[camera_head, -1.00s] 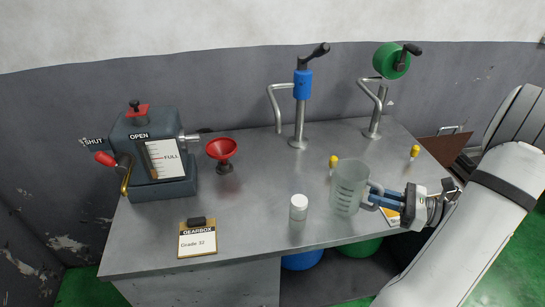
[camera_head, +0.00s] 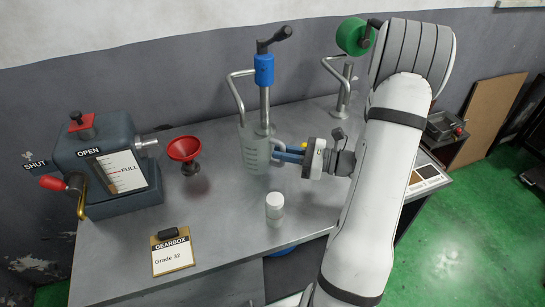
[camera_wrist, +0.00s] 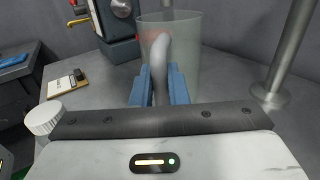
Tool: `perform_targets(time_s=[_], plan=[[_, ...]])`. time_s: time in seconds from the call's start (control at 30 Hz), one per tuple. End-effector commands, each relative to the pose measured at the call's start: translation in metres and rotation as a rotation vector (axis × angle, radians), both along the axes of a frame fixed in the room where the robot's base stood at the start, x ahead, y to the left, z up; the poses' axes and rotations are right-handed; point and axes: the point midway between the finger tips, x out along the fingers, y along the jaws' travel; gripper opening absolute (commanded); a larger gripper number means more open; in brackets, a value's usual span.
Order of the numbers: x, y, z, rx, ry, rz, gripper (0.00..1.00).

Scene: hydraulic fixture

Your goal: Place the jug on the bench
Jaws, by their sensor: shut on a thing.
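The jug (camera_head: 256,157) is a clear, upright measuring vessel with marks on its side. In the head view it is at the blue-collared pump, just below the bent spout (camera_head: 236,92) and overlapping the pump's post. My gripper (camera_head: 284,153), with blue fingers, is shut on the jug's handle from the right. In the wrist view the jug (camera_wrist: 184,55) stands upright beyond the fingers (camera_wrist: 159,88), with its grey handle between them. I cannot tell whether its base touches the grey bench (camera_head: 220,225).
A white-capped bottle (camera_head: 275,208) stands in front of the jug. A red funnel (camera_head: 185,150), the gearbox unit (camera_head: 110,165) and a clipboard (camera_head: 172,252) are to the left. Bare bench lies between clipboard and bottle.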

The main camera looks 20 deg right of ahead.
Motion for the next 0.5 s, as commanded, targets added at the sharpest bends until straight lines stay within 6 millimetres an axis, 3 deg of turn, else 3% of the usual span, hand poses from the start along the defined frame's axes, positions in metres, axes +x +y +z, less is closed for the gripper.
perform_targets(time_s=[0.03,0.2,0.5], plan=[[0.006,0.01,0.002,0.001,0.001,0.005,0.0],[0.017,0.026,0.001,-0.001,-0.001,0.0,0.0],[0.018,0.027,-0.029,0.002,0.003,-0.002,0.0]])
